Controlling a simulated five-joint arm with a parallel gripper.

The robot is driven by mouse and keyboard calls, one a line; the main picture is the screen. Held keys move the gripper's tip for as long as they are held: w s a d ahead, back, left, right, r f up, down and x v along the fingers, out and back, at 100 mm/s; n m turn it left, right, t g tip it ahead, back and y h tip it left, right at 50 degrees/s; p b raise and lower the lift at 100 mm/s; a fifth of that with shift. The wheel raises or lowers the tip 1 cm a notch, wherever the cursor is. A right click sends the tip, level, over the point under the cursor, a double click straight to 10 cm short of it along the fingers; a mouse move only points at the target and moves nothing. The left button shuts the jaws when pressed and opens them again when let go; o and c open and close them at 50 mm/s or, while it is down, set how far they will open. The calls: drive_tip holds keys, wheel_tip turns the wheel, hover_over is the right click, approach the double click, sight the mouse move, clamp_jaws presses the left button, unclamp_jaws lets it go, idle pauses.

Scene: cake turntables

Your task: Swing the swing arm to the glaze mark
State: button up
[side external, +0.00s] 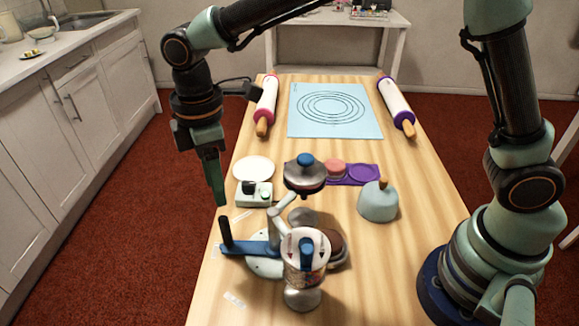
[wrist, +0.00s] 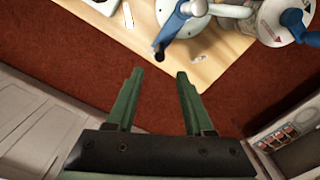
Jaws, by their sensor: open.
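The swing arm is a blue bar (side external: 255,248) with an upright black handle (side external: 226,236) at its left end. In the wrist view the bar (wrist: 180,20) runs to the black handle (wrist: 159,53) near the table edge. Pale marks (side external: 241,216) (side external: 235,299) lie on the table on either side of the handle; their lettering is too small to read, so I cannot tell which is glaze. My gripper (side external: 218,203) hangs above and left of the handle in the side view. In the wrist view my gripper (wrist: 159,74) is open and empty, with the handle just beyond its fingertips, apart from them.
A white dial with red marks and a blue lever (side external: 306,252) stands right of the bar. A blue-knobbed metal head (side external: 305,175), a small pale device (side external: 254,194), a white plate (side external: 254,168) and a pale dome (side external: 377,203) are close by. The table's left edge is near the handle.

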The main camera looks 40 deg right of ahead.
sight(223, 218)
wheel_tip(223, 218, down, 8)
drive_tip(key=shift+f, duration=0.2)
drive_tip(key=shift+r, duration=0.2)
clamp_jaws()
drive_tip(key=shift+s+a, duration=0.1)
drive_tip(key=shift+s, duration=0.05)
drive_tip(key=shift+s+a, duration=0.7)
drive_tip(key=shift+s, duration=0.35)
